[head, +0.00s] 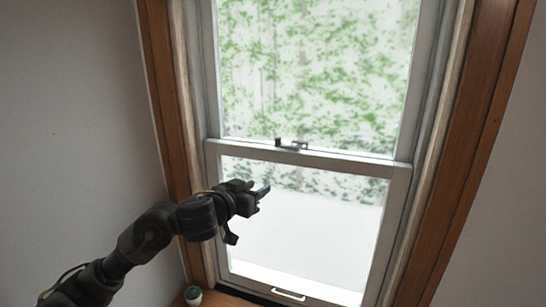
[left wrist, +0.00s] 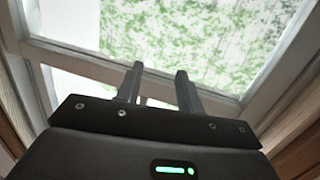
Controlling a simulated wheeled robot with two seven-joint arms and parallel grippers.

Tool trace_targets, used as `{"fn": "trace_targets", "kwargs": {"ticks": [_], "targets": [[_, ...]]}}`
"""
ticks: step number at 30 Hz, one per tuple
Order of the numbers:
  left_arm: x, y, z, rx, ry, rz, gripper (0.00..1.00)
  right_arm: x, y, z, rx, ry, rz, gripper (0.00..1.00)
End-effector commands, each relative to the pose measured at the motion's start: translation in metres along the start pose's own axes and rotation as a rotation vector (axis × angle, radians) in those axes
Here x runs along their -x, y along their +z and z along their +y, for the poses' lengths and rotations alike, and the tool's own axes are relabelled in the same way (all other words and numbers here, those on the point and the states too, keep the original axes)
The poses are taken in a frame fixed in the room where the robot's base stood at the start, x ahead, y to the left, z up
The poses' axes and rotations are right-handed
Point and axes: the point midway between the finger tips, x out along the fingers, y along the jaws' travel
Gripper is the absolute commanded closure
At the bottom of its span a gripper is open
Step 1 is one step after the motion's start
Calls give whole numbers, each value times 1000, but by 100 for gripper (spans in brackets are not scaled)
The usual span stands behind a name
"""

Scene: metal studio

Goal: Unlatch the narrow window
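The narrow window's upper sash (head: 318,70) and lower sash (head: 310,225) meet at a white rail (head: 350,160). A small dark latch (head: 291,146) sits on top of this rail, near its middle. My left gripper (head: 250,213) is in front of the lower pane, below and left of the latch and apart from it. Its two fingers are spread with nothing between them. In the left wrist view the fingers (left wrist: 158,72) stand apart in front of the rail (left wrist: 85,62); I cannot make out the latch there. My right gripper is not in view.
A brown wooden frame (head: 475,130) borders the window on both sides. A white handle (head: 288,294) is on the lower sash's bottom rail. Plain walls flank the frame.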

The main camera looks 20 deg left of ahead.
Motion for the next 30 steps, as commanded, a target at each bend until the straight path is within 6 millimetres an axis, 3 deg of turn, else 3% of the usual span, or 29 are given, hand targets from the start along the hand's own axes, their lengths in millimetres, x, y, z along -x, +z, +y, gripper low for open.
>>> {"fn": "trace_targets", "kwargs": {"ticks": [1,3,7,12,17,30], "targets": [[11,-34,2,-16,4,44,63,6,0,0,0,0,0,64],[23,-62,5,-22,10,85,63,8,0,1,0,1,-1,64],[37,-90,8,-25,15,129,63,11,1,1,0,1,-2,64],[41,-97,8,-23,16,140,63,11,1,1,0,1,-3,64],[32,-97,8,-20,16,140,63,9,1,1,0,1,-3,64],[-44,-110,9,-19,14,139,63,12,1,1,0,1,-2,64]]}}
